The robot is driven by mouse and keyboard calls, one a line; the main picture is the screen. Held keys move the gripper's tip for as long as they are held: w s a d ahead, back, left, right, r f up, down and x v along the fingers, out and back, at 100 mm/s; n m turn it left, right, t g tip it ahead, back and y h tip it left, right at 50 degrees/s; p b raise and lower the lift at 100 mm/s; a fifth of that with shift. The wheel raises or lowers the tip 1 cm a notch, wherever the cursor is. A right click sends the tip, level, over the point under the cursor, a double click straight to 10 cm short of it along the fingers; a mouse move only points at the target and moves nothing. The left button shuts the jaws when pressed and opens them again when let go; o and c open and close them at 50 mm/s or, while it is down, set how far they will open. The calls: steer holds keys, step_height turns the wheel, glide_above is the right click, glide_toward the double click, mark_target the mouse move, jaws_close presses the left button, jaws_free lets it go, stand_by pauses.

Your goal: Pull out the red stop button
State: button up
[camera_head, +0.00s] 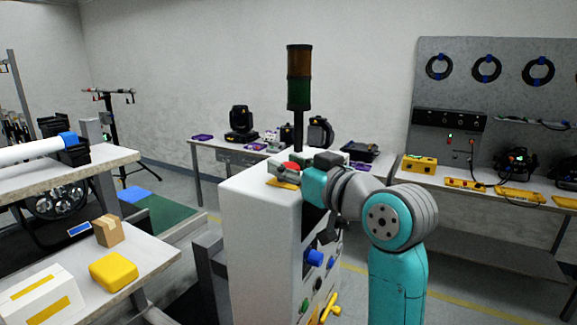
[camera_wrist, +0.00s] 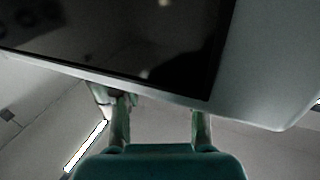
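The red stop button (camera_head: 291,165) shows as a small red patch above a yellow plate (camera_head: 284,184) on top of the white cabinet (camera_head: 258,235). My gripper (camera_head: 283,169) is at the cabinet top, right by the button, and partly hides it. I cannot tell whether the fingers touch the button. In the wrist view my gripper (camera_wrist: 160,118) has its two fingers apart, with no object clearly between them. The button cannot be made out there; the cabinet's dark panel and pale edge fill the upper part.
A signal tower (camera_head: 299,78) rises behind the button. Blue knobs (camera_head: 314,257) and a yellow handle (camera_head: 330,306) are on the cabinet's front. A shelf with a yellow box (camera_head: 113,270) stands at left. Benches with equipment line the back wall and right side.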

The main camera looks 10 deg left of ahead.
jaws_close()
steer(key=shift+r, duration=0.65)
steer(key=o, duration=1.2)
jaws_free()
steer(key=v, duration=1.2)
